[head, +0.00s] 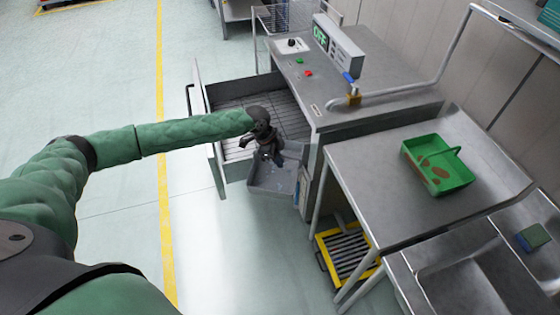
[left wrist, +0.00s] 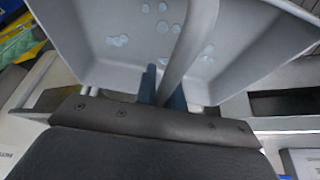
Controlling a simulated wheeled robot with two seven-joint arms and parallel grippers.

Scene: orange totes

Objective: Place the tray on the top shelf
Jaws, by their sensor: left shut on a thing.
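My left gripper (head: 267,158) reaches in from the left and is shut on the handle of a grey tray (head: 262,183). The tray hangs beside the open front of a metal machine, over the floor. In the left wrist view, the grey tray (left wrist: 95,50) fills the upper part, with pale blue spots inside. Its curved handle (left wrist: 190,45) runs down to the blue fingertips (left wrist: 162,88). A wire rack (head: 283,112) shows inside the machine's open bay; I cannot tell whether it is the top shelf. My right gripper is not in view.
A green basket (head: 452,178) with brown patches stands on the metal table (head: 365,165) at the right. A yellow-framed rack (head: 347,252) sits low beneath it. The machine's control box (head: 338,45) stands on top. The floor at left is clear.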

